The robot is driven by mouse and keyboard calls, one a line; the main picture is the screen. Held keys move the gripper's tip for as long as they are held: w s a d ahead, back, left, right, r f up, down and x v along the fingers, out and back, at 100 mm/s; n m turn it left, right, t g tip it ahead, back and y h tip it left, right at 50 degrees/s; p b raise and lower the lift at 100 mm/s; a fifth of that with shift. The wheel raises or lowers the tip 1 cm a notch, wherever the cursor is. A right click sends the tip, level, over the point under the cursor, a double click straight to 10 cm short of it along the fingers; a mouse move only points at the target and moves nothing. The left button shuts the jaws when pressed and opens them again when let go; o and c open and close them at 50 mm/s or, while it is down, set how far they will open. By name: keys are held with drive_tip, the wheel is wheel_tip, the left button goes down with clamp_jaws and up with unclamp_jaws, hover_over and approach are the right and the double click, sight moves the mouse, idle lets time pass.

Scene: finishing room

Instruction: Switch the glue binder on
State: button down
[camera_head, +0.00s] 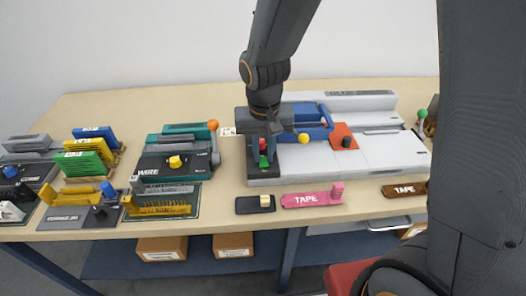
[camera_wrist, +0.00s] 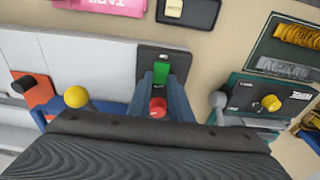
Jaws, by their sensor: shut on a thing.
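The glue binder (camera_head: 296,155) is a white and grey machine with a blue clamp, at the right centre of the bench in the head view. Its dark control panel (camera_wrist: 183,60) is at its left front corner. The panel bears a green block-shaped control (camera_wrist: 161,72) and a round red button (camera_wrist: 158,107). My gripper (camera_wrist: 162,80) reaches down over this panel. Its blue-grey fingers stand on either side of the green control, and the red button shows between them. The exact finger contact is hard to see.
A yellow ball knob (camera_head: 303,138) and an orange block with a black knob (camera_head: 344,136) are close right of my gripper. The teal wire machine (camera_head: 178,155) stands left. A pink tape dispenser (camera_head: 312,199) and a dark block (camera_head: 255,204) lie in front.

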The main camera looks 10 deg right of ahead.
sight(264, 169)
drive_tip(key=shift+s+t+b, duration=0.2)
drive_tip(key=shift+t+b, duration=0.6)
drive_tip(key=shift+b, duration=0.3)
drive_tip(key=c, duration=1.6)
unclamp_jaws()
drive_tip(key=shift+r, duration=0.1)
drive_tip(key=v, duration=0.7)
drive_tip(key=shift+s+r, duration=0.1)
drive_tip(key=shift+r, duration=0.25)
